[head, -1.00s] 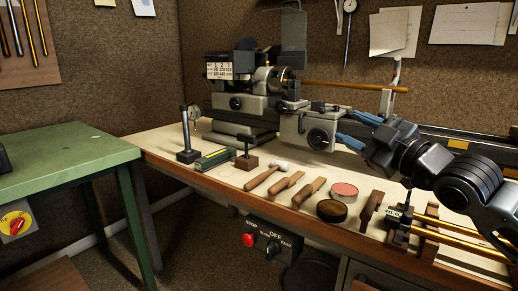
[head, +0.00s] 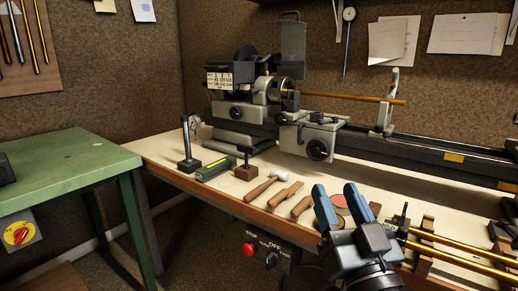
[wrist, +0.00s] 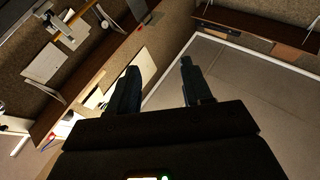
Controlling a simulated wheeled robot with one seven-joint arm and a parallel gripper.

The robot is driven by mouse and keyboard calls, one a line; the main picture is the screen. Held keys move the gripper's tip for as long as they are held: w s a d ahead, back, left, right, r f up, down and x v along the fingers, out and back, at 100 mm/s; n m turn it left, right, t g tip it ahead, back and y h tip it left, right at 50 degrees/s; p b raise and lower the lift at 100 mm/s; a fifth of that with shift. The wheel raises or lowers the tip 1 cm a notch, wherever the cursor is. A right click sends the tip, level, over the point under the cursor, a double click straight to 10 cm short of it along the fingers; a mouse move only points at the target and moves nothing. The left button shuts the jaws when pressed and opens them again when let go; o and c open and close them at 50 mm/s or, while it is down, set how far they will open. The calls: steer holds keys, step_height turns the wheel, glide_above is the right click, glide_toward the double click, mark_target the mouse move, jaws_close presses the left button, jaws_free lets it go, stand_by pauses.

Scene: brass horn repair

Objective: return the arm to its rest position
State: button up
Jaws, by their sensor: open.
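My gripper (head: 342,206) is in the lower right of the head view, with its two blue fingers apart and pointing up and away. Nothing is between them. It is in front of the workbench (head: 160,148) and hides part of the round tins, one with a pink top (head: 339,201). In the wrist view my gripper (wrist: 158,82) shows two dark fingers spread apart, with the wall, a shelf and the ceiling beyond.
A lathe (head: 240,105) with a brass rod (head: 350,98) stands along the back. Wooden-handled tools (head: 262,190), a hammer and a dial gauge stand (head: 186,150) are on the bench. Brass tubes (head: 460,258) rest at right. A green table (head: 70,165) is at left.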

steer(key=s+d+f+m+g+h+p, duration=0.1)
steer(key=s+f+m+g+h+p, duration=0.2)
steer(key=s+f, duration=0.75)
steer(key=s+d+f+n+g+p, duration=0.1)
steer(key=s+d, duration=0.3)
steer(key=s, duration=1)
steer(key=s+d+f+n+g, duration=0.1)
steer(key=s+d+g, duration=0.3)
steer(key=s, duration=1.1)
steer(key=shift+s+d+f+h+p, duration=0.15)
steer(key=shift+s+f+h+p, duration=0.15)
steer(key=shift+p, duration=0.05)
steer(key=shift+o, duration=0.5)
